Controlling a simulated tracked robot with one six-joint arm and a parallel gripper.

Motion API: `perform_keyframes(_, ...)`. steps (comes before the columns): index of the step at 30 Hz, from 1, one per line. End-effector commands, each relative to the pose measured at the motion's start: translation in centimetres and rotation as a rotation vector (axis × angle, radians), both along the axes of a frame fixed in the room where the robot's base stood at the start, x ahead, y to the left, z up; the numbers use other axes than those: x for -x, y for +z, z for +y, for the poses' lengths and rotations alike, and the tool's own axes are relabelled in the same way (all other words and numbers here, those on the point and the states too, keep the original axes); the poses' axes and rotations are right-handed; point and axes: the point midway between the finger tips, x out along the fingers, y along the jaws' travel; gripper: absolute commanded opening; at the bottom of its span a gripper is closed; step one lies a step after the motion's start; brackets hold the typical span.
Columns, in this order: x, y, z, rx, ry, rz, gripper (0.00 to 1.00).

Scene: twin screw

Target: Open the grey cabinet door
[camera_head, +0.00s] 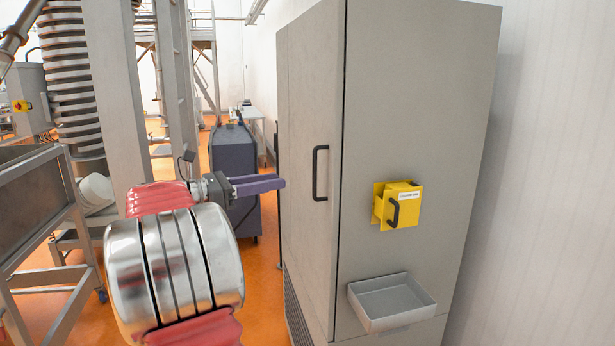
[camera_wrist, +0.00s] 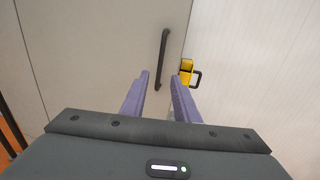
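The grey cabinet (camera_head: 415,130) stands on the right in the head view. Its door (camera_head: 308,110) is on the left-hand face and looks closed. A black vertical bar handle (camera_head: 315,173) is fixed near the door's right edge; it also shows in the wrist view (camera_wrist: 163,58). My gripper (camera_head: 270,184) points at the door from the left, with its purple fingers roughly at handle height. In the wrist view my gripper (camera_wrist: 160,75) has its fingers apart and empty. The handle appears beyond the fingertips, roughly in line with the gap between them, not held.
A yellow box with a black handle (camera_head: 397,205) and a grey tray (camera_head: 392,300) are mounted on the cabinet's right face. A dark cabinet (camera_head: 234,165) stands behind my gripper. A metal frame (camera_head: 40,225) is at the left. Orange floor (camera_head: 262,270) shows between.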

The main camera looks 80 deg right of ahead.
Motion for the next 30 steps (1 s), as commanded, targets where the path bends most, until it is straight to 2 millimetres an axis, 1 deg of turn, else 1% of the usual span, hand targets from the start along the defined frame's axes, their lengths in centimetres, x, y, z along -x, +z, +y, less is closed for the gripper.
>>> perform_keyframes(1,0.7,0.0,-0.5,0.000,-0.002,0.000,0.28)
perform_keyframes(9,3.8,0.0,-3.3,0.000,-0.003,0.000,0.28)
perform_keyframes(18,6.8,0.0,-6.1,0.001,-0.001,0.001,0.28)
perform_keyframes(22,7.5,0.0,-6.7,0.000,0.000,0.000,0.28)
perform_keyframes(30,7.7,0.0,-6.9,0.000,0.001,0.000,0.28)
